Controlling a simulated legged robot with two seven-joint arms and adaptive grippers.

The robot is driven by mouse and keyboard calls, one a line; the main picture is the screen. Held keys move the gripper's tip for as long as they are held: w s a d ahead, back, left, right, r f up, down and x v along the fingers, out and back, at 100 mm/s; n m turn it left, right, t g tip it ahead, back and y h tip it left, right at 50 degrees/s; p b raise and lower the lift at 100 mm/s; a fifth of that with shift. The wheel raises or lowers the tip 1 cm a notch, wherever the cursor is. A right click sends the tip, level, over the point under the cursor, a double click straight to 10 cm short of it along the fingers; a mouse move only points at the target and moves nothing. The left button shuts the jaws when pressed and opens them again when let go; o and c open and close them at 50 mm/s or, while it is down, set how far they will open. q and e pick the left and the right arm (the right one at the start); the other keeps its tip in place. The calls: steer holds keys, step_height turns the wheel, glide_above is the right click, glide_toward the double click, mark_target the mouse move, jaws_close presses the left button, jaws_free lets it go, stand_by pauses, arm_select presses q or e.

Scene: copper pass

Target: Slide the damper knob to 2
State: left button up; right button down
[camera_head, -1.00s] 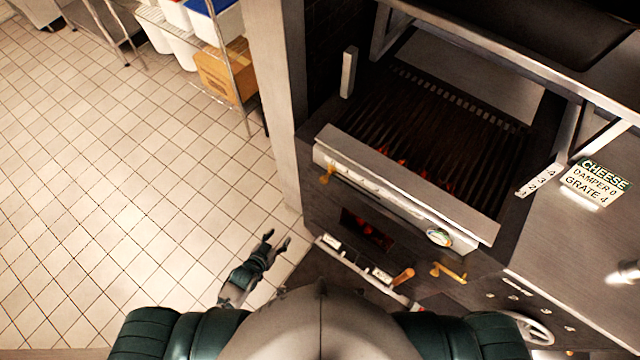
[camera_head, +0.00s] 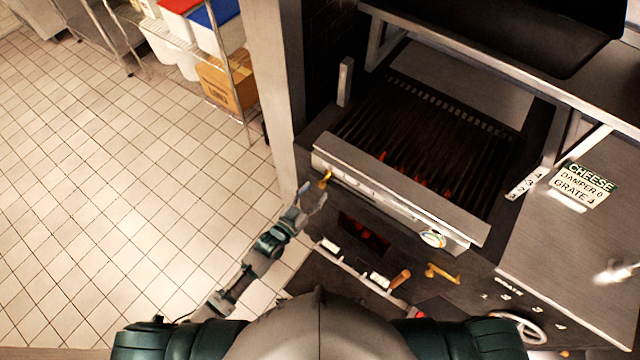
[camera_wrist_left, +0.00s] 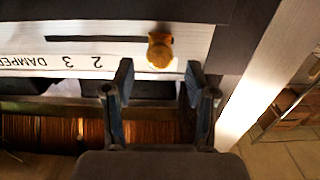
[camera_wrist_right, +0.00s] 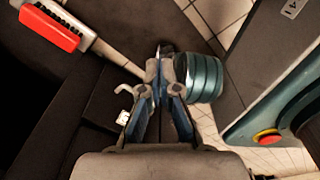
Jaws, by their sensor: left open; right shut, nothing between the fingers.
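The brass damper knob (camera_head: 326,178) sits at the left end of the pale front rail of the grill. In the left wrist view the knob (camera_wrist_left: 160,52) is at the right end of a dark slot, to the right of the upside-down "2" on the damper scale (camera_wrist_left: 60,60). My left gripper (camera_head: 311,195) is open just in front of the knob. In the left wrist view its fingertips (camera_wrist_left: 158,78) lie to either side below the knob, not closed on it. My right gripper (camera_wrist_right: 166,70) is shut and empty in the right wrist view; the head view does not show it.
The grill grate (camera_head: 430,135) glows behind the rail. A sign (camera_head: 583,186) reads "CHEESE, DAMPER 0, GRATE 4". A second brass handle (camera_head: 443,273) and a handwheel (camera_head: 520,325) are at the right. A post (camera_head: 277,100) stands left of the grill. The tiled floor is clear.

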mark_target(320, 186)
arm_select(q)
steer(key=x, duration=0.4)
steer(key=shift+w+d, duration=0.15)
steer(key=shift+c, duration=1)
jaws_close()
